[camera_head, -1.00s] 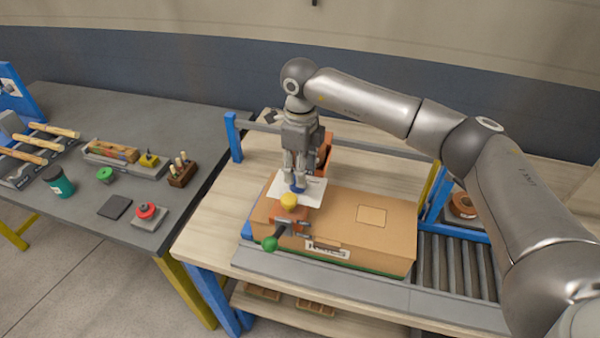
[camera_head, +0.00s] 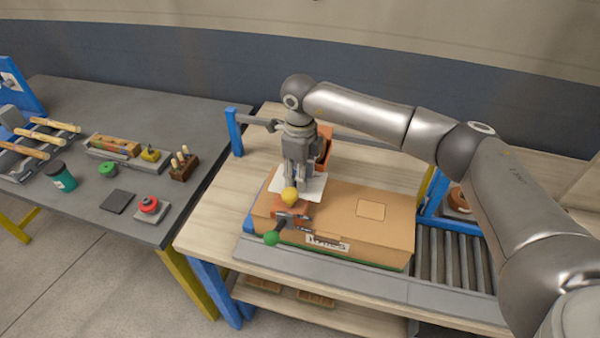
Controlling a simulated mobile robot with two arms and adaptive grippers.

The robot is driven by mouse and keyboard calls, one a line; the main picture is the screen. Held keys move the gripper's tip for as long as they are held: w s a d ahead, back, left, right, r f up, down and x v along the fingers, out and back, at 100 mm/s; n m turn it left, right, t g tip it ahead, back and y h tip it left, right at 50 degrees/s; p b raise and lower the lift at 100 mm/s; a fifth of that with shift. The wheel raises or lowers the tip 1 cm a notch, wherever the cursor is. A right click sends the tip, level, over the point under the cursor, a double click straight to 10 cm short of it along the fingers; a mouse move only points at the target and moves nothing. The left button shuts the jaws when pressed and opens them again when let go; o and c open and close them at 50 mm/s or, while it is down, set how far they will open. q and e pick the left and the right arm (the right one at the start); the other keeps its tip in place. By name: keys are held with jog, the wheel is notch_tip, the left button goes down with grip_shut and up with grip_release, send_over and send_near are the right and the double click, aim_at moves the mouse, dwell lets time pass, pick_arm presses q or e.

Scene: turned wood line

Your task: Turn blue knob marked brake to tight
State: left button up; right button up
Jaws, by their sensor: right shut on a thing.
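My right gripper (camera_head: 298,181) points straight down over a white plate (camera_head: 316,187) and is shut on the blue knob. The knob is almost wholly hidden by the fingers. Any brake marking or scale on the plate is too small to read. Just in front of the fingers is a yellow ball-shaped knob (camera_head: 290,194) above an orange clamp-like part (camera_head: 291,210). A dark handle with a green ball end (camera_head: 272,238) sticks out toward the front. My left gripper is not in view.
A cardboard box (camera_head: 342,212) lies close on the right, beside a roller conveyor (camera_head: 455,262). An orange bin (camera_head: 322,150) stands behind the gripper. The grey table on the left holds a red button (camera_head: 149,205), a green knob (camera_head: 107,170) and a dark cup (camera_head: 60,177).

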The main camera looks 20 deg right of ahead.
jog(key=shift+f+m+b, duration=0.15)
jog(key=shift+m+b, duration=0.25)
jog(key=shift+b, duration=0.05)
jog(key=shift+m+b, duration=1)
jog(key=shift+m, duration=0.1)
jog(key=m+b, duration=0.3)
jog(key=m, duration=0.2)
jog(key=shift+a+b, duration=0.1)
jog(key=shift+b, duration=0.3)
jog(key=m+b, duration=0.2)
jog(key=m, duration=0.2)
jog(key=shift+a+m, duration=0.1)
jog(key=shift+m, duration=0.3)
jog(key=shift+m+b, duration=1.3)
jog(key=shift+m, duration=1.2)
jog(key=o, duration=0.8)
